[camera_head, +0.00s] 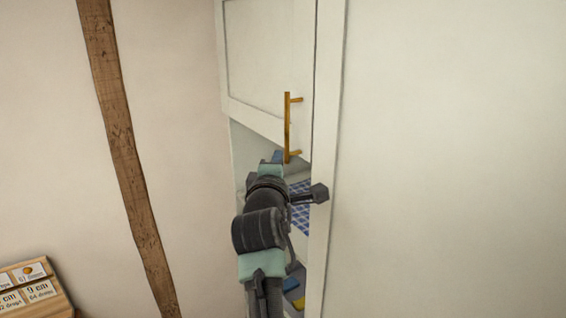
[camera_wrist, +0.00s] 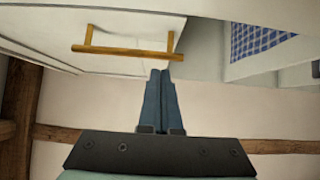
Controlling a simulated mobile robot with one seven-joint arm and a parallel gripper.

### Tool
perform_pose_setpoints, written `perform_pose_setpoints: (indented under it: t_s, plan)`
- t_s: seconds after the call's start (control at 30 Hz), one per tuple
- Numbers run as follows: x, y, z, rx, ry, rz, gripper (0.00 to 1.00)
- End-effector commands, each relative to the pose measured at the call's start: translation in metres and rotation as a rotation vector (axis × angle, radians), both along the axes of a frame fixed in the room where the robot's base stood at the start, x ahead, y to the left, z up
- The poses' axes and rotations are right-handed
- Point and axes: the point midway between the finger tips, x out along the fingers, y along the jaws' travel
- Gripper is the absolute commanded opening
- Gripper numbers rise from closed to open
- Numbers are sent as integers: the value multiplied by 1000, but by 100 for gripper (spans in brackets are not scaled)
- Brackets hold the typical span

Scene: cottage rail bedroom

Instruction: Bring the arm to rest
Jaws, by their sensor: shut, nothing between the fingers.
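My arm reaches up to a white cabinet in the head view, and its wrist hides part of the opening. My gripper (camera_wrist: 160,72) is shut and empty in the wrist view, its two blue-grey fingers together. The fingertips are close to the brass bar handle (camera_wrist: 128,52) on the white door (camera_wrist: 60,38); I cannot tell whether they touch it. In the head view the handle (camera_head: 287,128) stands upright on the door (camera_head: 265,60), just above my gripper.
Below the door the cabinet interior shows, with a blue checked cloth (camera_head: 300,207) on a shelf and a yellow item (camera_head: 298,303) lower down. The white frame post (camera_head: 328,150) stands close right of my wrist. A wooden box with printed labels (camera_head: 38,290) is at lower left.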

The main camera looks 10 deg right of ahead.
Motion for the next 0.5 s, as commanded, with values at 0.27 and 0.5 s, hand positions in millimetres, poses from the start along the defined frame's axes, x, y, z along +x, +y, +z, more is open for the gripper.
perform_pose_setpoints:
  t_s: [0.27, 0.5]
  plan:
    - [-44, -51, -7, 1, 0, -3, 0]
    - [-62, -70, -5, 1, 3, 3, 0]
